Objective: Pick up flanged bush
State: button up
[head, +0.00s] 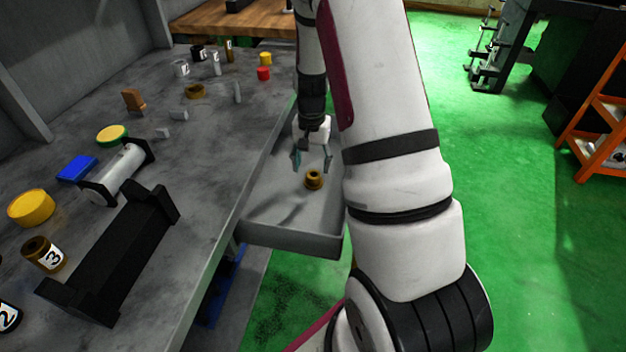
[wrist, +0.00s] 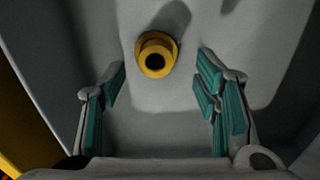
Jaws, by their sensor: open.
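The flanged bush (head: 313,180) is a small brass-yellow ring with a wider flange and a dark bore. It stands in the grey open drawer (head: 290,238) at the side of the bench. In the wrist view the flanged bush (wrist: 155,55) lies beyond the fingertips, between the lines of the two fingers and a little left of centre. My gripper (head: 312,160) is open and empty above the drawer, pointing down. In the wrist view my gripper (wrist: 160,82) shows its teal finger pads wide apart, not touching the bush.
The drawer walls stand close around my gripper. The grey bench (head: 200,215) on the left carries a black stand (head: 110,255), a blue block (head: 77,168), a numbered brass bush (head: 42,254) and several small parts. Green floor is clear on the right, before an orange rack (head: 590,150).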

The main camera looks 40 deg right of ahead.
aim_at(314, 175)
jog(key=f, duration=0.2)
jog(key=f+b, duration=0.1)
jog(key=f, duration=0.2)
jog(key=shift+s+d+f, duration=0.1)
jog(key=shift+s+d, duration=0.05)
jog(key=shift+d, duration=0.05)
jog(key=shift+c, duration=0.2)
grip_shut()
